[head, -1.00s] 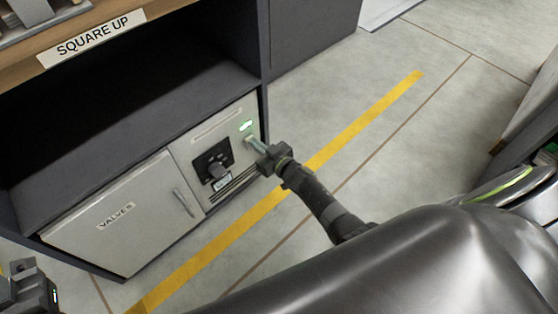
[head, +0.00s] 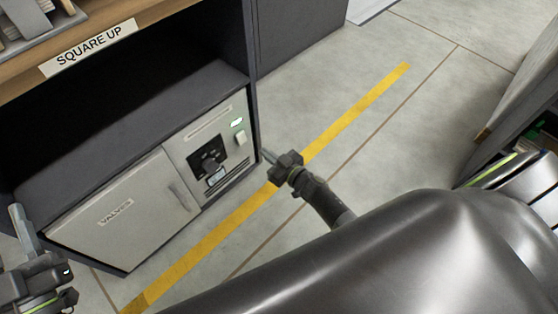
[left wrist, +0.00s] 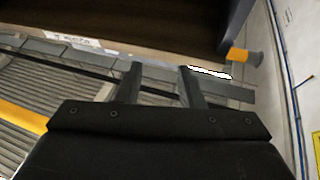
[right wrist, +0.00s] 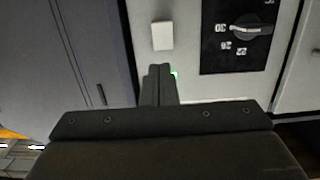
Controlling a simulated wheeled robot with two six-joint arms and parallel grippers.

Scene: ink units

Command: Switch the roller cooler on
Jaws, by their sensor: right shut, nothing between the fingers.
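A pale control panel (head: 222,128) is set in the low shelf unit. It carries a small white rocker switch (head: 240,138), a lit green lamp (head: 236,122) and a black dial (head: 208,160) with a small label I cannot read. The switch (right wrist: 162,36) and dial (right wrist: 250,30) also show in the right wrist view. My right gripper (head: 266,156) is shut and empty, in front of and apart from the panel. Its closed fingertips (right wrist: 159,70) hide part of the green glow. My left gripper (left wrist: 161,72) is open and empty, far left of the panel.
A door marked VALVES (head: 125,210) is closed beside the panel. Above is a dark open shelf and a wooden top marked SQUARE UP (head: 90,47). A yellow floor line (head: 350,115) crosses clear floor to the right.

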